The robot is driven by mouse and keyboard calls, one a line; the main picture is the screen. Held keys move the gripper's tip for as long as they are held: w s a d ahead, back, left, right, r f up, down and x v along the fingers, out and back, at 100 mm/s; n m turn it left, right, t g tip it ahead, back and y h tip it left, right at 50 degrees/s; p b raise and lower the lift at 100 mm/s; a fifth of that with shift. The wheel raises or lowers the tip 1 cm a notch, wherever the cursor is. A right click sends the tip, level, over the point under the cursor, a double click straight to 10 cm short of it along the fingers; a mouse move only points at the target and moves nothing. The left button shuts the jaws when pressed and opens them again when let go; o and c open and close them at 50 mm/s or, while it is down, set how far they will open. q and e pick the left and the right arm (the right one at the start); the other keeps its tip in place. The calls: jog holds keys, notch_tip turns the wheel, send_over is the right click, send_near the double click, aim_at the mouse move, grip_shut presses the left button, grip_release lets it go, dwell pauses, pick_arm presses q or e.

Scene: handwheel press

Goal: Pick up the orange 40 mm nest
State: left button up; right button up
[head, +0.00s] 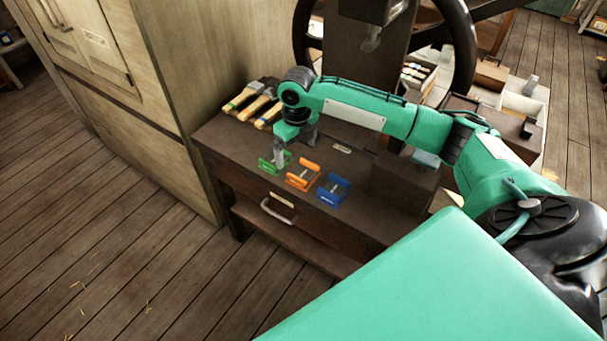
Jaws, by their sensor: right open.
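The orange nest (302,175) lies on the dark bench top, between a green nest (270,164) on its left and a blue nest (334,189) on its right. My right gripper (295,150) points down over the bench, with its fingers apart. One finger is by the green nest and the other is behind the orange nest. The gripper is empty, and I cannot tell its exact height above the bench. My left gripper does not show.
Several wooden-handled tools (254,101) lie at the back left of the bench (232,150). A tall cabinet (165,110) stands to the left. The press with its dark handwheel (464,50) rises behind. A dark block (400,183) stands on the bench's right side.

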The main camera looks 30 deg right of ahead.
notch_tip(320, 180, up, 3)
jog(key=d+n, duration=0.2)
send_over(303, 173)
jog(key=f, duration=0.8)
jog(key=shift+s+f+p, duration=0.15)
jog(key=shift+s+p, duration=0.15)
jog(key=shift+p, duration=0.1)
jog(key=f, duration=0.2)
jog(key=f+p, duration=0.1)
jog(key=f, duration=0.1)
jog(key=shift+w+f, duration=0.2)
jog(key=shift+f, duration=0.55)
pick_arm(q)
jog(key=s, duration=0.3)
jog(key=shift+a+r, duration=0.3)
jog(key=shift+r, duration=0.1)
pick_arm(e)
jog(key=c, duration=1.1)
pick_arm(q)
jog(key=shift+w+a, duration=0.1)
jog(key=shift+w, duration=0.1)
pick_arm(e)
jog(key=shift+c, duration=1.4)
